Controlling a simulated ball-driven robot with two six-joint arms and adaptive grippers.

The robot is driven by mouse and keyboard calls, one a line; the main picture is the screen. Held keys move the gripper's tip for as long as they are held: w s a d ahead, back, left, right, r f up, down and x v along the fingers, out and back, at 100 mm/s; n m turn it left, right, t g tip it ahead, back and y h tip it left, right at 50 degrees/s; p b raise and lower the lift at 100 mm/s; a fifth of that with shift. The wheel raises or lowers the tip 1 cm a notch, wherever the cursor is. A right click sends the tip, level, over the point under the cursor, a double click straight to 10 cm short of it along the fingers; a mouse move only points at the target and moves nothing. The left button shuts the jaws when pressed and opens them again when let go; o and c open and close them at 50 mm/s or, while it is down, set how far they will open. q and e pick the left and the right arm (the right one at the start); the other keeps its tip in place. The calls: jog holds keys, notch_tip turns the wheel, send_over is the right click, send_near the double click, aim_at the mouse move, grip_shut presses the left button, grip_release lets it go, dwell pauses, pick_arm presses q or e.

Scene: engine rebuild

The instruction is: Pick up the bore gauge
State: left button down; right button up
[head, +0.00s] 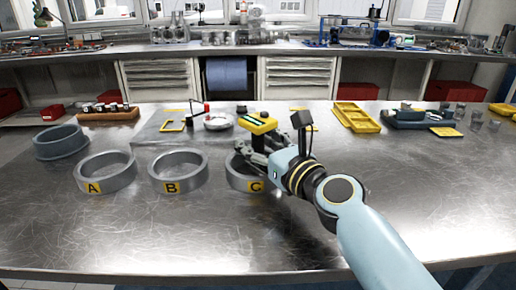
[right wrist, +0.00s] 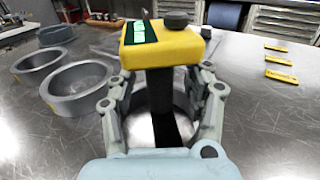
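The bore gauge (head: 258,122) has a yellow head with a green display and a dark knob, and stands upright at ring C (head: 245,172). In the right wrist view its yellow head (right wrist: 165,45) sits high between my fingers, with the dark stem running down below it. My right gripper (head: 258,150) is at the gauge, one finger on each side. The stem's lower end is not clear. My left gripper is not in view.
Ring A (head: 106,172), ring B (head: 178,172) and a darker ring (head: 62,142) stand to the left. A wooden holder (head: 108,114) and a white round dish (head: 218,122) are behind. A yellow tray (head: 356,117) lies right. The front of the metal table (head: 150,235) is clear.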

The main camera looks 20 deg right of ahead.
grip_shut()
dwell(0.8)
